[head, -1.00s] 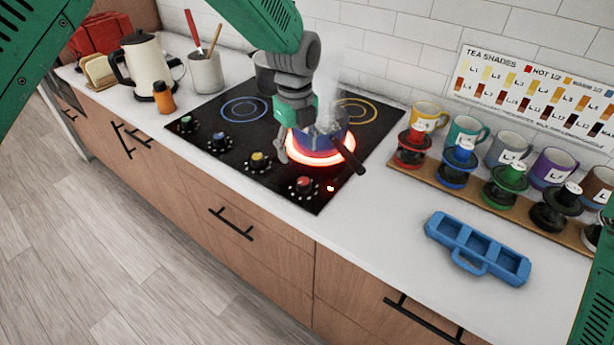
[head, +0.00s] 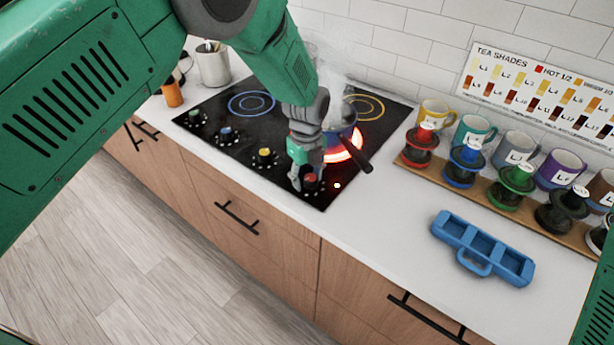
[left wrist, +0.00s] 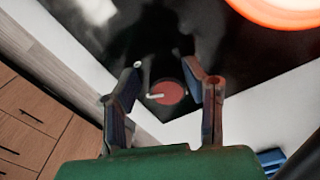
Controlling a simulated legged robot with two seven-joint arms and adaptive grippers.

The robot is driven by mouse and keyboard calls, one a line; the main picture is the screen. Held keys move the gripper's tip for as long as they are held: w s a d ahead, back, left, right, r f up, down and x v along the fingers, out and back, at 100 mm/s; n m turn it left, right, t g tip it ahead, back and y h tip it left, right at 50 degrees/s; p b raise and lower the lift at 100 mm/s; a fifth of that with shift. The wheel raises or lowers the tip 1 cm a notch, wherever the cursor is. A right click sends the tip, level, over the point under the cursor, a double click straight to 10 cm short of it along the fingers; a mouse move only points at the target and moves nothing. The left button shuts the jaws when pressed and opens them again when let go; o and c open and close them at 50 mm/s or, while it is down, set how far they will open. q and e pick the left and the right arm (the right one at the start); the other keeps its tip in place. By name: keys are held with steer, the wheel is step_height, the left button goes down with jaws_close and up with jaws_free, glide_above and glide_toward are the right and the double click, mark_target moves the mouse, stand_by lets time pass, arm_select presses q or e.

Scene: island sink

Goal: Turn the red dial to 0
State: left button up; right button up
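The red dial (head: 311,182) is at the front right corner of the black cooktop (head: 225,158), partly hidden by my left gripper in the head view. My left gripper (head: 304,186) points down over it. In the left wrist view, the red dial (left wrist: 168,92) shows between the two spread fingers of my left gripper (left wrist: 172,76), with a gap on each side. A white pointer on the dial points left in that view. A small light glows beside the dial in the head view. My right gripper is out of view.
Yellow (head: 265,156), blue and green dials line the cooktop's front edge. A blue tray (head: 483,249) lies on clear counter, right.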

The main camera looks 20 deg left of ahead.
arm_select(q)
steer(key=shift+d, duration=0.1)
steer(key=c, duration=0.5)
steer(key=shift+s+d, duration=0.1)
steer(key=shift+d, duration=0.5)
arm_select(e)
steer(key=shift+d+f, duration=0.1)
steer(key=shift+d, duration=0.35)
arm_select(q)
steer(key=shift+a, duration=0.2)
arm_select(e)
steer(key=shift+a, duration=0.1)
